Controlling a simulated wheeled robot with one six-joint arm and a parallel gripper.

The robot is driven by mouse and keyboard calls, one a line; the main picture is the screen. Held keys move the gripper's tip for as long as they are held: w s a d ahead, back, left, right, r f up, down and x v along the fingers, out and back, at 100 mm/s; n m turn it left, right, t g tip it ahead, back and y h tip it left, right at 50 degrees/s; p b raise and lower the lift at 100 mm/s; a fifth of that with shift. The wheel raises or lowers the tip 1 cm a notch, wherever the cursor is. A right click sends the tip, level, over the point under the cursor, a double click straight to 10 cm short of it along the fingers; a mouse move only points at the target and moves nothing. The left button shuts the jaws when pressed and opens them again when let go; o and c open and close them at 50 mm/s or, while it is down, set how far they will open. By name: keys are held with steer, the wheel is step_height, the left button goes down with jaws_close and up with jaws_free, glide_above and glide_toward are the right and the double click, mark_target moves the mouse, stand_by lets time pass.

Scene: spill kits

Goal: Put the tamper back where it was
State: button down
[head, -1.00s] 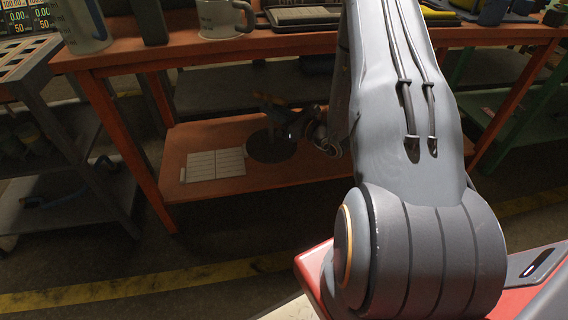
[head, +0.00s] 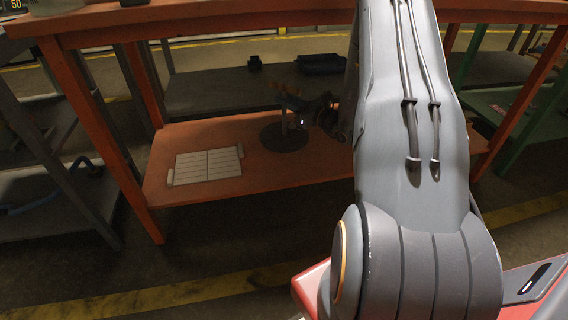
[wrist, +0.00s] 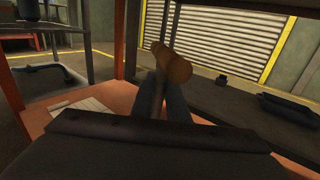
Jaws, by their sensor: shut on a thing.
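My gripper (head: 298,108) is over the orange lower shelf (head: 222,132) of the bench, small and dark in the head view. In the wrist view its two fingers (wrist: 160,98) are shut on the tamper (wrist: 172,66), which shows a light wooden handle and a darker shaft. The tamper's wooden part (head: 278,90) shows dimly in the head view. Below the gripper is a dark round disc (head: 284,138) on the shelf. I cannot tell whether the tamper touches the disc. The tamper's lower end is hidden.
A pale slatted panel (head: 209,164) lies on the shelf left of the disc. Orange bench legs (head: 138,180) and the bench top (head: 200,16) frame the space. A grey shelf behind (head: 220,90) holds a dark case (head: 322,64). Bare shelf lies between panel and disc.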

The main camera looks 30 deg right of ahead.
mark_target(287, 132)
steer(key=shift+w+d+f+b, duration=0.2)
steer(key=shift+f+b, duration=0.7)
steer(key=shift+f, duration=0.85)
steer(key=shift+w+d+f+b, duration=0.2)
steer(key=shift+f+b, duration=0.7)
steer(key=shift+f, duration=0.9)
steer(key=shift+w+d+f+b, duration=0.1)
steer(key=shift+d+f+b, duration=0.15)
steer(key=shift+f+b, duration=1.1)
steer(key=shift+f+p, duration=0.45)
steer(key=shift+f, duration=0.05)
steer(key=c, duration=1.7)
jaws_free()
steer(key=shift+f, duration=0.15)
steer(key=shift+c, duration=0.2)
